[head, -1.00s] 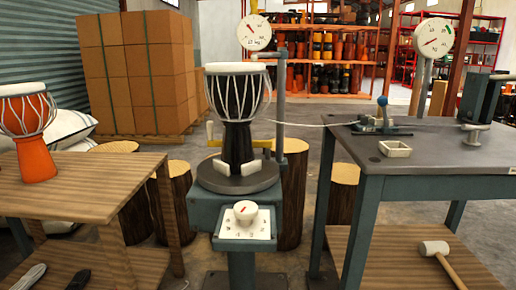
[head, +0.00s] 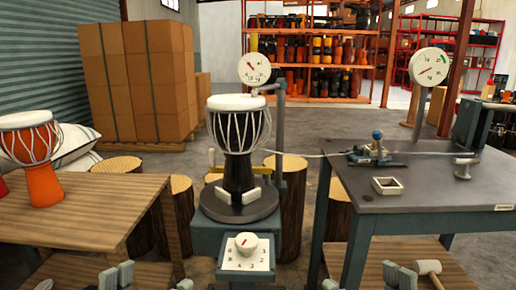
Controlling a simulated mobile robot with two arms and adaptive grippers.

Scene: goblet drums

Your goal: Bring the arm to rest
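My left gripper (head: 151,280) shows only as grey fingertips at the bottom edge, left of the middle. My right gripper (head: 364,280) shows the same way, right of the middle. Each pair of fingertips stands apart with nothing seen between them, so both look open and empty. The arms behind them are out of frame. A black goblet drum (head: 239,130) with a white head and white cords stands upright on a round dark plate (head: 239,208) of the teal stand, away from both grippers. White blocks sit at its foot.
A wooden table (head: 85,210) at the left bears an orange drum (head: 42,185). A dark-topped workbench (head: 420,185) at the right bears a small tray (head: 387,186) and a clamp device. A mallet (head: 428,268) lies on its lower shelf. A dial (head: 247,250) fronts the stand.

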